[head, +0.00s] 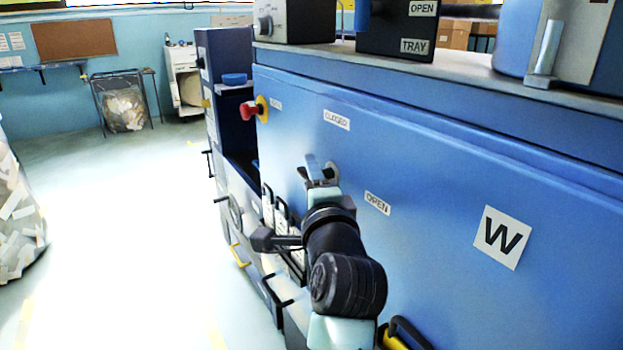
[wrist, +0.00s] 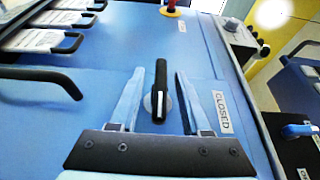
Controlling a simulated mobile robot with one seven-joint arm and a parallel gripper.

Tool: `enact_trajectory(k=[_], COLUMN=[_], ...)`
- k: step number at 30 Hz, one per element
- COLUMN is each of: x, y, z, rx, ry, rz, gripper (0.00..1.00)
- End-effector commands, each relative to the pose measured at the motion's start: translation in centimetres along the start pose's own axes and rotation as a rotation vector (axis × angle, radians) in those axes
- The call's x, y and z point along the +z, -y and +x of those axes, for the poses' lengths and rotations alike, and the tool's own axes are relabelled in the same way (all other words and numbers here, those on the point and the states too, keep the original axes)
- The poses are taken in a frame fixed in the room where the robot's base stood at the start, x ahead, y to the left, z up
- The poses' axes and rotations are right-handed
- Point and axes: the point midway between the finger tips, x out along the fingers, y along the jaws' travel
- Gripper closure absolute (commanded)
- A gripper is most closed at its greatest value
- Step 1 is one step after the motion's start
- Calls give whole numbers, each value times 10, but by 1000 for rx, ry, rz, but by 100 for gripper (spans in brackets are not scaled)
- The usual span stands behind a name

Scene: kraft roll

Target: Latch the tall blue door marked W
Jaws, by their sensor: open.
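The tall blue door (head: 450,190) fills the right of the head view, with a white W sign (head: 502,237). Its CLOSED label (head: 337,120) is above my gripper and its OPEN label (head: 377,203) is to the right. My gripper (wrist: 161,76) is open, one finger on each side of the handle, with visible gaps. In the head view my gripper (head: 320,172) largely hides the handle.
A red knob (head: 249,110) sticks out left of the latch. Black pull handles (wrist: 45,77) project from the cabinet front nearby. Boxes, one marked TRAY (head: 398,28), stand on the cabinet top. The floor at the left is clear beside a bag of paper scraps (head: 18,215).

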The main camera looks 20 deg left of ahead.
Motion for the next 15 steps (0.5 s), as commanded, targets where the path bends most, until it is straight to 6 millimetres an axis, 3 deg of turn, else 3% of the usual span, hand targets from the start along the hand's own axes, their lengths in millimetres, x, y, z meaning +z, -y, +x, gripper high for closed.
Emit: enact_trajectory(k=[4, 12, 15], x=[0, 0, 0], y=[0, 0, 0], z=[0, 0, 0], rx=[0, 0, 0], ry=[0, 0, 0], rz=[0, 0, 0], gripper=[54, 100, 100])
